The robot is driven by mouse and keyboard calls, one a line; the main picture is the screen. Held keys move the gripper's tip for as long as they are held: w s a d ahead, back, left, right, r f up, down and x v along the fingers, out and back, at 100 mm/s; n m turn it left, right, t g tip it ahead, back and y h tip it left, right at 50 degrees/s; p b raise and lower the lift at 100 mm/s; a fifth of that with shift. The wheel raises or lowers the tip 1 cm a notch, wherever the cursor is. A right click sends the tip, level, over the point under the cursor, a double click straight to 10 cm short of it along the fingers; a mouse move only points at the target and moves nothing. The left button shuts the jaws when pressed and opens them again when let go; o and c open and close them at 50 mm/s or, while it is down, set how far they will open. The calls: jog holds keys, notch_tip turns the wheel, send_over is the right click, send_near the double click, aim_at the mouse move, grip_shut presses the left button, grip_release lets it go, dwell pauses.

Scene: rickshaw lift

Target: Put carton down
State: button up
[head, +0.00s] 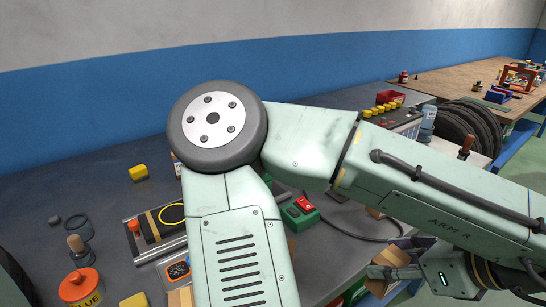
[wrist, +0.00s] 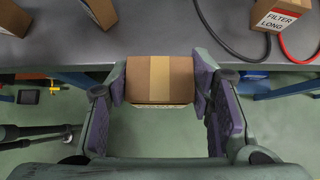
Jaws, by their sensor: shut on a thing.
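A brown cardboard carton (wrist: 160,80) with a lighter tape strip sits between the two purple-padded fingers of my gripper (wrist: 160,82) in the wrist view. The gripper is shut on it. In that view the carton overlaps the front edge of the grey bench (wrist: 150,35), with floor showing below. I cannot tell its height. In the head view my gripper (head: 396,268) is at the lower right, in front of the bench, with a brown piece of the carton (head: 393,256) showing by its fingers. My arm hides much of the bench there.
In the wrist view another carton (wrist: 100,12) and a box corner (wrist: 14,18) are at upper left. A "FILTER LONG" box (wrist: 283,15) and black and red cables (wrist: 235,45) are at right. Bare bench lies between. The head view shows a glue pot (head: 81,287) at lower left.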

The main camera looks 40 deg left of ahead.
jog(key=shift+w+a+f+p, duration=0.5)
jog(key=shift+w+a+f, duration=0.6)
jog(key=shift+a, duration=1.2)
jog(key=shift+w+a+f+p, duration=0.55)
jog(key=shift+w+a, duration=1)
jog(key=shift+a, duration=0.7)
jog(key=shift+w+a+f+p, duration=0.45)
jog(key=shift+w+a+f, duration=0.65)
jog(key=shift+a, duration=1.2)
jog(key=shift+w+r, duration=0.2)
jog(key=shift+f, duration=0.2)
jog(key=o, duration=1.3)
jog(key=shift+r, duration=0.1)
jog(key=shift+c, duration=0.2)
